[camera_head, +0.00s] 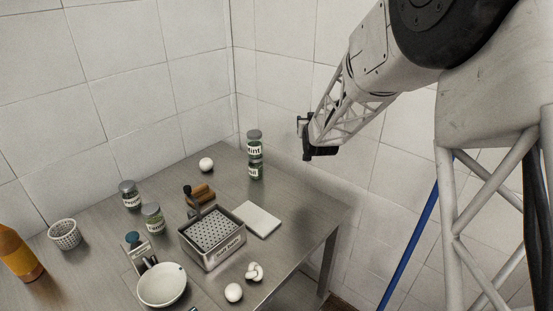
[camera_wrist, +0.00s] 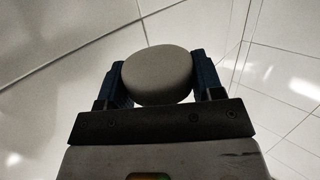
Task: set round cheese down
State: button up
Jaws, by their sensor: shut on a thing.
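The round cheese (camera_wrist: 158,74) is a pale grey, smooth, thick disc in the wrist view. My gripper (camera_wrist: 160,66) is shut on it, with one dark blue finger on each side. In the head view my gripper (camera_head: 304,136) is up in the air, above and to the right of the table's back right edge. The cheese cannot be made out in the head view. The steel table (camera_head: 290,213) lies below and to the left of my gripper.
Two stacked jars (camera_head: 255,155) stand at the back. White balls (camera_head: 206,164), a knotted white piece (camera_head: 254,272), a bowl (camera_head: 162,296) and a white perforated basket (camera_head: 65,240) surround it. The right strip is clear.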

jog(key=shift+s, duration=0.1)
jog(key=shift+s+d+f, duration=0.2)
jog(key=shift+s+f, duration=0.1)
jog(key=shift+s, duration=0.15)
jog(key=s+a+f+n+g+y, duration=0.1)
jog(key=s+f+n+g+y, duration=0.1)
jog(key=s, duration=0.9)
jog(key=s+a+f+n+g+y, duration=0.1)
jog(key=s+f+n+y, duration=0.3)
jog(key=s, duration=0.7)
jog(key=s+a+f+n+g+y, duration=0.1)
jog(key=s+f+n+y, duration=0.3)
jog(key=s, duration=0.7)
jog(key=shift+a+f+g+y, duration=0.15)
jog(key=shift+f+g+y, duration=0.3)
jog(key=shift+f+y, duration=0.25)
jog(key=shift+a+f+g+y, duration=0.1)
jog(key=shift+f+g+y, duration=0.4)
jog(key=shift+f, duration=0.25)
jog(key=s+a+n+g+y, duration=0.1)
jog(key=s+g, duration=0.1)
jog(key=s, duration=0.5)
jog(key=s+a+f+n+g+y, duration=0.1)
jog(key=s+a+n+g, duration=0.1)
jog(key=s, duration=0.4)
jog(key=shift+s+f+n+y, duration=0.3)
jog(key=shift+s, duration=0.1)
